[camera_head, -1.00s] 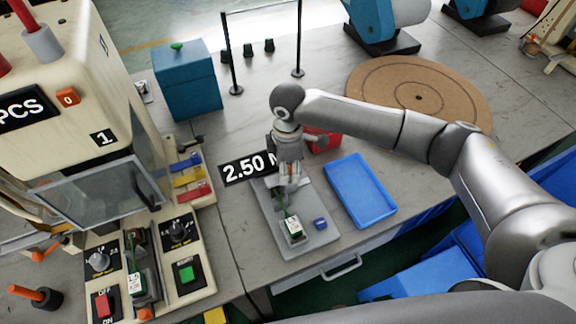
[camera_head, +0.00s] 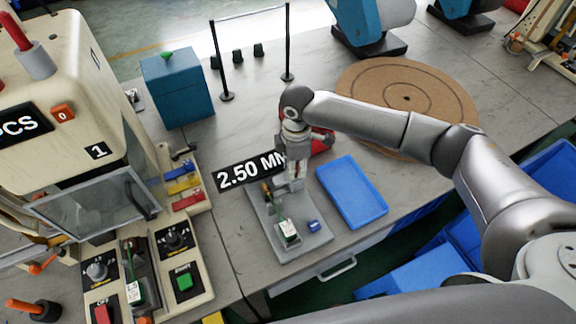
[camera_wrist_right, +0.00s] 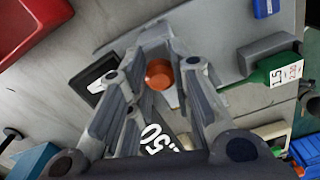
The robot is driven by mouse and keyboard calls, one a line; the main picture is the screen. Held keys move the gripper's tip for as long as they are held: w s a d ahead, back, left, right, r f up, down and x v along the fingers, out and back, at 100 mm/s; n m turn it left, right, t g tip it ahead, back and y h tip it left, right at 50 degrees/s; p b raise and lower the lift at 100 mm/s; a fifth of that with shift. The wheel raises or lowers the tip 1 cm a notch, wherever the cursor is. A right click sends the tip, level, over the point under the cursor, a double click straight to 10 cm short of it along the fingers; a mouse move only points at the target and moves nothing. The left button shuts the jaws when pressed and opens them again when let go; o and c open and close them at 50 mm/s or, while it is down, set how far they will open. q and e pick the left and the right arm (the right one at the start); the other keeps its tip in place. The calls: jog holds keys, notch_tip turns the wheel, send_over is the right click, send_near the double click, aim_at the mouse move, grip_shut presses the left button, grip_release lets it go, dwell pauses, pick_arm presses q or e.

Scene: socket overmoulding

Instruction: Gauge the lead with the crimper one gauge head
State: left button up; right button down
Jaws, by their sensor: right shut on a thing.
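My right gripper (camera_head: 293,183) points down over the back right part of the grey gauge plate (camera_head: 262,217). In the right wrist view, its fingers (camera_wrist_right: 163,62) are closed about a round orange-brown piece (camera_wrist_right: 159,74). I cannot tell how that piece joins the gauge. A black "2.50 MM" sign (camera_head: 246,171) stands behind the plate, partly covered by the gripper. My left gripper is out of view.
A small blue block (camera_head: 313,226) sits on the plate. A blue tray (camera_head: 351,192) lies to the right, a red object (camera_head: 321,139) behind the gripper. The machine marked "1" (camera_head: 98,151) fills the left, with another green labelled lead (camera_head: 134,291). A round brown board (camera_head: 440,88) lies behind.

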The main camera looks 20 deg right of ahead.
jog(key=c, duration=1.5)
grip_release()
jog(key=shift+w+d, duration=0.1)
jog(key=shift+d, duration=0.25)
jog(key=shift+o, duration=1.2)
jog(key=shift+d, duration=0.15)
jog(key=shift+a+r, duration=0.1)
jog(key=shift+a, duration=0.1)
jog(key=shift+r, duration=0.35)
notch_tip(320, 180, up, 11)
jog(key=shift+d, duration=0.1)
